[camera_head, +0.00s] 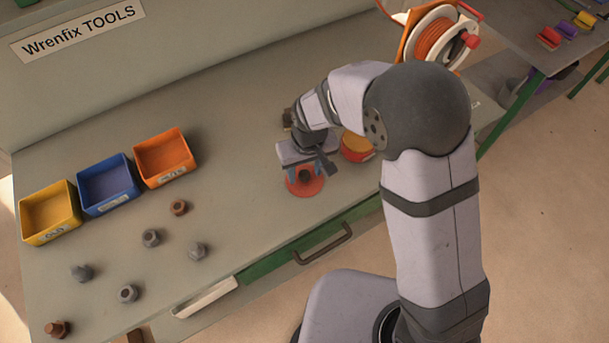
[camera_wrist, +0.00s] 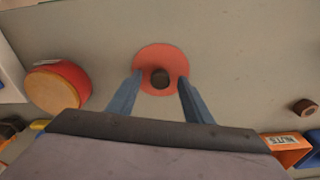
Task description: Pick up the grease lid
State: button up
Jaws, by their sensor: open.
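The grease lid is a flat red disc (camera_head: 305,186) with a dark round knob in its middle, lying on the bench below my gripper. In the wrist view the lid (camera_wrist: 148,56) is almost wholly visible, its knob between the two blue fingers. My gripper (camera_head: 304,174) is open and empty, pointing down over the lid. In the wrist view its fingertips (camera_wrist: 160,80) are at either side of the knob, with gaps on both sides. Their exact height above the lid is hard to tell. A red and yellow round tin (camera_head: 356,148) stands just right of my gripper, partly hidden by my arm.
Yellow (camera_head: 49,213), blue (camera_head: 107,184) and orange (camera_head: 164,157) bins stand at the left. Several nuts and bolts, such as a brown nut (camera_head: 179,207), lie before them. An orange cable reel (camera_head: 435,36) is at the back right. The bench between bins and gripper is clear.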

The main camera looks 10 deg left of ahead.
aim_at(305, 174)
jog(key=shift+c, duration=0.5)
jog(key=c, duration=1)
notch_tip(305, 174, up, 10)
jog(key=b, duration=0.2)
jog(key=w+d+r+m+p, duration=0.1)
jog(key=w+d+m+p, duration=0.1)
jog(key=w+d+p, duration=0.3)
jog(key=w+d+r+m+p, duration=0.1)
jog(key=w+d+m+p, duration=0.1)
jog(key=d+p, duration=0.4)
jog(key=w, duration=0.2)
jog(key=w+m, duration=0.1)
jog(key=w, duration=0.1)
jog(key=w+d+m+b, duration=0.1)
jog(key=w, duration=0.1)
jog(key=shift+w+h, duration=0.2)
jog(key=shift+h, duration=0.2)
